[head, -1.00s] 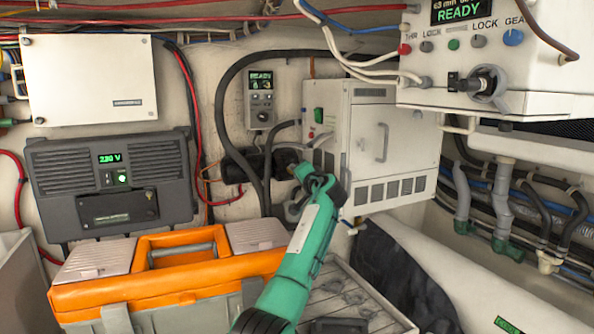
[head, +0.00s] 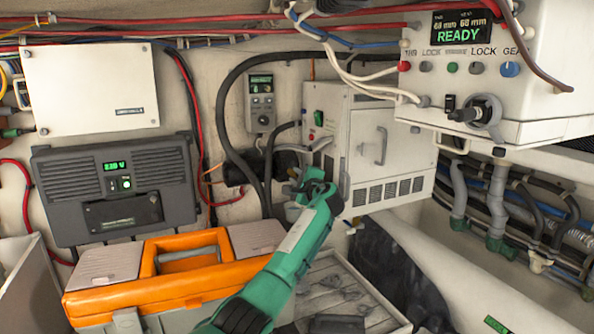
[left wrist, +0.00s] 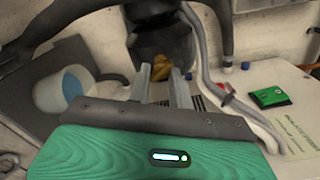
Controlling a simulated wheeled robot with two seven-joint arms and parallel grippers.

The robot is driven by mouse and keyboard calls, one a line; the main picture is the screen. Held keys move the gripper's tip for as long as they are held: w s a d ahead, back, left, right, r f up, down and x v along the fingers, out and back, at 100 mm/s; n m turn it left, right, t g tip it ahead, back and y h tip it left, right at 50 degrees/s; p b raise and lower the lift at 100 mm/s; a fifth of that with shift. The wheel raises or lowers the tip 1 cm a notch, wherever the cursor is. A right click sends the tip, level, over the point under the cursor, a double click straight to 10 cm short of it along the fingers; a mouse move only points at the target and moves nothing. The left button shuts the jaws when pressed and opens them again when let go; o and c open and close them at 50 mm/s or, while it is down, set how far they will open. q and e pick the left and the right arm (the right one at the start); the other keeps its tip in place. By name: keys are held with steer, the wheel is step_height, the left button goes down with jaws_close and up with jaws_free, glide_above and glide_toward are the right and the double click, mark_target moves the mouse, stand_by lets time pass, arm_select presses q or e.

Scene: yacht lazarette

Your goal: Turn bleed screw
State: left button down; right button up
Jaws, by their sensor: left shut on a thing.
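A small brass-coloured bleed screw (left wrist: 160,68) shows in the left wrist view below a dark round body (left wrist: 160,35). My left gripper's two grey fingers (left wrist: 161,88) stand on either side of it, and the gripper is shut on it. In the head view my left gripper (head: 303,186) reaches up to the back wall, in front of the white cabinet's left edge and right of a dark cylinder (head: 238,172). The screw is too small and hidden to make out there. My right gripper is in neither view.
A white cabinet (head: 400,146) stands just right of the gripper. An orange toolbox (head: 150,296) lies below left. A control box reading READY (head: 545,95) hangs at upper right. Dark hoses loop close by. The wrist view shows a white cup with blue inside (left wrist: 62,90).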

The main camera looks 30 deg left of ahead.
arm_select(q)
steer(key=m+p, duration=0.3)
steer(key=shift+m, duration=0.4)
steer(key=shift+f+m+p, duration=0.1)
steer(key=shift+m+p, duration=0.2)
steer(key=shift+m, duration=0.2)
steer(key=shift+f, duration=0.1)
steer(key=c, duration=1.3)
jaws_free()
steer(key=shift+o, duration=0.2)
steer(key=b+v, duration=0.5)
steer(key=v, duration=0.8)
steer(key=shift+s+d, duration=0.25)
steer(key=shift+s, duration=0.05)
